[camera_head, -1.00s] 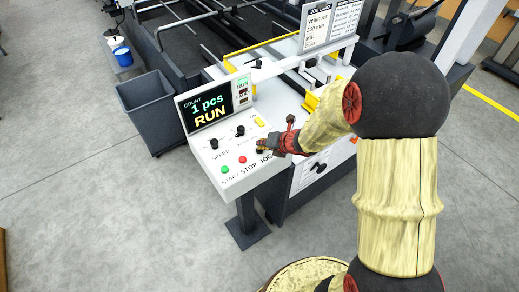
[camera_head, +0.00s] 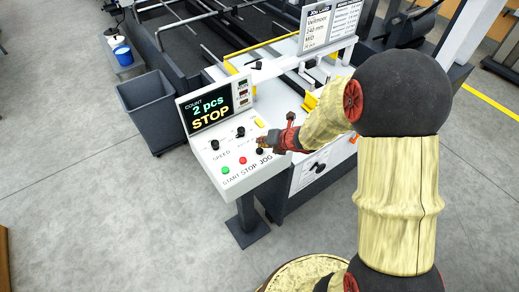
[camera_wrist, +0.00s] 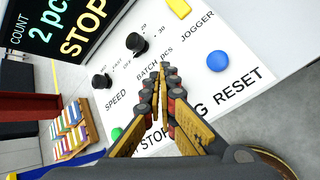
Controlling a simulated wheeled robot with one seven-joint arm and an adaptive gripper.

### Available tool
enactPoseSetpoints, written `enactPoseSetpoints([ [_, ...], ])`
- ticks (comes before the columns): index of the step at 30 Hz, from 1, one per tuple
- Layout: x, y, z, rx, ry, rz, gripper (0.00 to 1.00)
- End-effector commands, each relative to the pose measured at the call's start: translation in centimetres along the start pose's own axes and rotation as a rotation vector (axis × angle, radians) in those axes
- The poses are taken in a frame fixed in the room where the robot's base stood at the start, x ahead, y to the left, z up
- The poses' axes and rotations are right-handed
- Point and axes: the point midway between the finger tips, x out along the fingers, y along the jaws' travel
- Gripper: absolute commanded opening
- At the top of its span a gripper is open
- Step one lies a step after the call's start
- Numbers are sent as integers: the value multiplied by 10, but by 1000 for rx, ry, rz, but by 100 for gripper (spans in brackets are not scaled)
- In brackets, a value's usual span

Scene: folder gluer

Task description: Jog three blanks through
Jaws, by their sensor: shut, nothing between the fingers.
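The white control panel (camera_head: 213,165) carries a green START button (camera_head: 225,170), a red STOP button (camera_head: 243,160) and a dark JOG button (camera_head: 260,151). Its display (camera_head: 207,108) reads "2 pcs" and "STOP"; the wrist view shows part of the same display (camera_wrist: 65,25). My gripper (camera_head: 266,145) is shut and empty, with its fingertips just above the JOG button; it looks apart from it. In the wrist view my gripper (camera_wrist: 162,72) covers the JOG button and most of its label. No blanks can be made out.
A blue button (camera_wrist: 217,60) near the RESET label is right of my fingers. Two black knobs (camera_wrist: 135,42) and a yellow switch (camera_head: 260,123) are also on the panel. A grey bin (camera_head: 152,105) stands left. The floor in front is clear.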

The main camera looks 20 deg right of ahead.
Motion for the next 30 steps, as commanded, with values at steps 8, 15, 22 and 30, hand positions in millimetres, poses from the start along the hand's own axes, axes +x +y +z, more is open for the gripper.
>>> enactPoseSetpoints([
  [8,-20,15,15,0,-1,0,0],
  [15,-32,24,24,-1,-1,0,0],
  [22,-31,23,23,-1,0,0,0],
  [30,-31,23,23,-1,0,0,0],
])
